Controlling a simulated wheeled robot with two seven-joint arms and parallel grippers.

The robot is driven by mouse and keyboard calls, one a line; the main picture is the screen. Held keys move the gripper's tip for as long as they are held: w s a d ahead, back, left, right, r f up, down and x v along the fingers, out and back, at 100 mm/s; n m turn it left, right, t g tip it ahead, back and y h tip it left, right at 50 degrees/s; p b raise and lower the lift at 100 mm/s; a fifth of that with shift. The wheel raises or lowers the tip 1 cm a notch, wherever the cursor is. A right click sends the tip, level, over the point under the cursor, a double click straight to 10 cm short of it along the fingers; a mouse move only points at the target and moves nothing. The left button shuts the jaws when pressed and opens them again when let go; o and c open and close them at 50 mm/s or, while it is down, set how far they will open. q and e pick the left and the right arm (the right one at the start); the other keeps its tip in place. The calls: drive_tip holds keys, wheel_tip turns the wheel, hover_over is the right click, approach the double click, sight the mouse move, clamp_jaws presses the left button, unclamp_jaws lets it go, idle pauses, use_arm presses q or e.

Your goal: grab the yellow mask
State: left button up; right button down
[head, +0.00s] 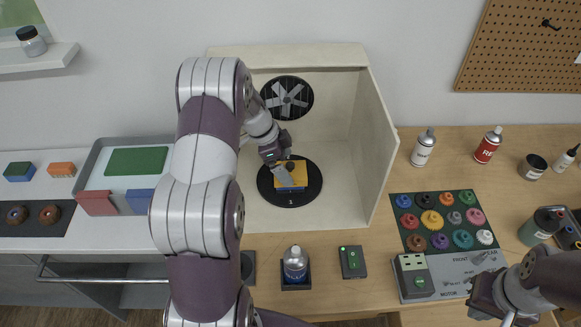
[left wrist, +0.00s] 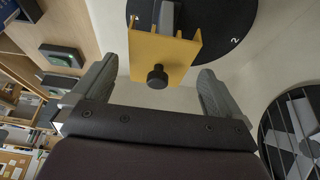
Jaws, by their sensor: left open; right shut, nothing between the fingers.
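The yellow mask (head: 314,181) sits on the black turntable (head: 266,190) inside the spray booth, around a blue and grey part (head: 292,188). In the left wrist view the mask (left wrist: 180,50) has a black knob (left wrist: 157,77) on its near face. My left gripper (head: 284,166) reaches into the booth just behind the mask. It is open, and in the left wrist view its fingers (left wrist: 155,85) stand either side of the knob, apart from it. My right gripper (head: 508,316) is shut and empty at the bottom right, low over the bench front.
The booth's right wall (head: 377,140) and the round fan (head: 287,97) bound the space around my left gripper. A paint jar (head: 295,264) and a switch box (head: 353,262) stand in front. Coloured knobs (head: 430,219) and spray cans (head: 423,147) are at right.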

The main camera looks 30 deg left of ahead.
use_arm(q)
drive_tip(key=shift+x, duration=1)
drive_tip(key=shift+d+f, duration=0.1)
drive_tip(key=c, duration=1)
use_arm(e)
drive_tip(key=shift+r, duration=0.45)
